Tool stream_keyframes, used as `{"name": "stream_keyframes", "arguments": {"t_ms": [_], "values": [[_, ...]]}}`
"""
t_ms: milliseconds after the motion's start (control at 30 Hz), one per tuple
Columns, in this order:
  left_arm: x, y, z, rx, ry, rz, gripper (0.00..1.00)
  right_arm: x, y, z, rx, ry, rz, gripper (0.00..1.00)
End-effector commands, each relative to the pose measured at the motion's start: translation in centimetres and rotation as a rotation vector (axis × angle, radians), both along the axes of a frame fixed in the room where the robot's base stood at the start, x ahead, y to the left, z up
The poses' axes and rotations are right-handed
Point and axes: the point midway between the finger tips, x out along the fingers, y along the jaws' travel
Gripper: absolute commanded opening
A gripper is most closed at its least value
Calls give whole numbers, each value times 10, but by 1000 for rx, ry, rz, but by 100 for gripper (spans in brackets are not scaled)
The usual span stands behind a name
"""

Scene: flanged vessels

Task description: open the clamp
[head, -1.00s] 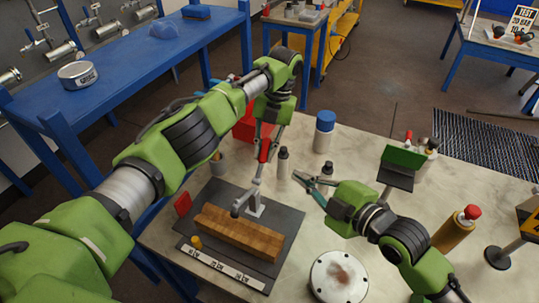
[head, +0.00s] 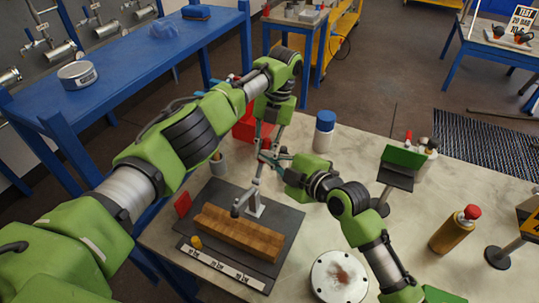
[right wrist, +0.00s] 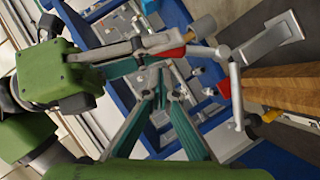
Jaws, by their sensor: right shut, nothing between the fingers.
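The clamp (head: 257,197) is a grey metal toggle clamp with a red handle grip, standing on a dark plate. Its handle points up, and its arm reaches over the wooden block (head: 236,232). In the right wrist view the red grip (right wrist: 171,53) shows just beyond my fingers. My left gripper (head: 268,135) points down at the top of the handle; whether its fingers close on it is unclear. My right gripper (head: 270,158) is shut and empty beside the handle, partly covering the red grip. Whether it touches the handle cannot be told.
The dark plate (head: 285,250) lies on a pale table. A blue-capped white bottle (head: 324,133) stands behind my right gripper. A round flanged lid (head: 338,277), a red-capped bottle (head: 455,230) and a green-topped stand (head: 400,160) are to the right. A red box (head: 245,128) is behind.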

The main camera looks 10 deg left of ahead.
Motion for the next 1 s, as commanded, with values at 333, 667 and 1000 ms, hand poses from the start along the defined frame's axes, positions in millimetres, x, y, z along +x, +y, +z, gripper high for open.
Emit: {"name": "stream_keyframes", "arguments": {"t_ms": [333, 667, 1000], "values": [[3, 1, 3, 1, -10, -1, 0, 15, 2, -9, 2, -1, 1, 0], [3, 1, 3, 2, -10, 0, 0, 16, 2, -10, 1, 3, 1, 0], [2, 0, 4, 1, -6, -1, 0, 29, -2, -18, 8, 60, -6, 0]]}}
